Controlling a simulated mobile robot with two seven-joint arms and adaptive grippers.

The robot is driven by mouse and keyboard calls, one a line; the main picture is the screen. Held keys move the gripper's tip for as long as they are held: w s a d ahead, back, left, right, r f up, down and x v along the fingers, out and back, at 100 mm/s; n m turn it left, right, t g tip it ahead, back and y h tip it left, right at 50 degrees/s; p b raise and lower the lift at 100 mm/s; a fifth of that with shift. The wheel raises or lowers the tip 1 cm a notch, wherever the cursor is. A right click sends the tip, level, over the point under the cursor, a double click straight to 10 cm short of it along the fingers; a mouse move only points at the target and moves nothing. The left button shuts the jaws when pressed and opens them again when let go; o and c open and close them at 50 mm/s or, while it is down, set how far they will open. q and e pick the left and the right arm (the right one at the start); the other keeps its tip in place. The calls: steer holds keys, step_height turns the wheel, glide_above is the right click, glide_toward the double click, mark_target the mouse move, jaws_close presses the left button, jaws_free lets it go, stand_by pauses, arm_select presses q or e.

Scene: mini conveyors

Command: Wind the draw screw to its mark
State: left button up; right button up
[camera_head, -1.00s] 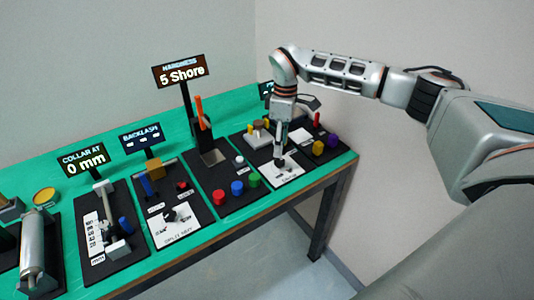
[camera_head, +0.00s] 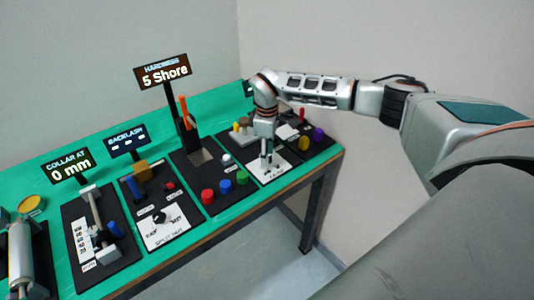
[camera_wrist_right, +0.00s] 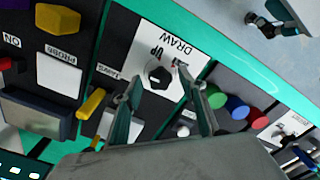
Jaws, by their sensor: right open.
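The draw screw's black knob (camera_wrist_right: 158,76) sits on a white card (camera_wrist_right: 180,48) marked DRAW and UP in the right wrist view. In the head view the same card (camera_head: 284,167) lies near the table's front edge, and the knob is mostly hidden by my gripper. My right gripper (camera_head: 268,166) points down over this card. In the wrist view its two fingers (camera_wrist_right: 160,82) are open, one on each side of the knob; I cannot tell whether they touch it. Nothing is seen held. My left gripper is not in view.
Red (camera_head: 208,196), blue (camera_head: 225,187) and green (camera_head: 241,178) buttons stand to the left of my gripper. Yellow (camera_head: 304,142) and purple (camera_head: 318,134) knobs are to its right. The hardness display (camera_head: 163,72) stands tall behind. A split-nut panel (camera_head: 166,230) lies further left.

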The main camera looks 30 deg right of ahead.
steer(key=c, duration=1.1)
